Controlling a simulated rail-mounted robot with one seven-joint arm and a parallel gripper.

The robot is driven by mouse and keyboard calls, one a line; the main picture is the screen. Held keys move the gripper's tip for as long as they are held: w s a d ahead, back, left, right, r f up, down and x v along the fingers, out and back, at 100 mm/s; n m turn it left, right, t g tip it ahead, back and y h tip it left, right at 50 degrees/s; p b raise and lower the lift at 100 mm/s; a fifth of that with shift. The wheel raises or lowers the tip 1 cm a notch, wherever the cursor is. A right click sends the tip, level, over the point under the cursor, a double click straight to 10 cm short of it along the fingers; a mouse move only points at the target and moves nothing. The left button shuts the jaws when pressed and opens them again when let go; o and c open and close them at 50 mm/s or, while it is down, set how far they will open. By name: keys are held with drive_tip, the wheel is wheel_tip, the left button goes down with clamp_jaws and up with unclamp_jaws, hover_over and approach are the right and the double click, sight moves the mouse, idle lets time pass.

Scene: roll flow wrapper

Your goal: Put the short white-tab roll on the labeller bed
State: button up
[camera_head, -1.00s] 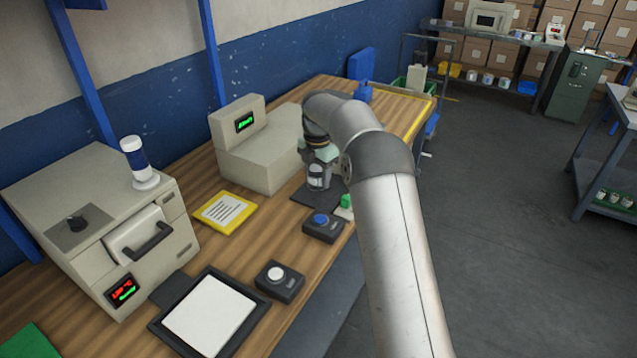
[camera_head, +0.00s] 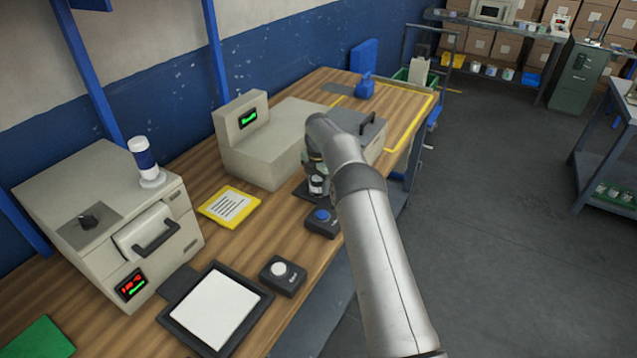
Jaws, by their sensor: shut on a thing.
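My gripper (camera_head: 315,172) points down in front of the beige machine with the green display (camera_head: 258,150), partly covered by my own arm. It is shut on a small short roll (camera_head: 317,186), which looks white with dark bands. The roll is upright, low over or on a dark flat plate (camera_head: 301,190) at the machine's front, which may be the labeller bed. I cannot tell whether the roll touches the plate. The roll's tab is too small to make out.
A blue-button box (camera_head: 321,222) stands just in front of the plate, and a white-button box (camera_head: 282,274) nearer. A yellow-framed sheet (camera_head: 230,206) lies to the left. A dark-framed white pad (camera_head: 215,308) and a beige cabinet machine (camera_head: 105,225) are nearer left.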

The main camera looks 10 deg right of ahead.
drive_tip(key=shift+f, duration=0.2)
drive_tip(key=o, duration=1.1)
drive_tip(key=shift+o, duration=0.2)
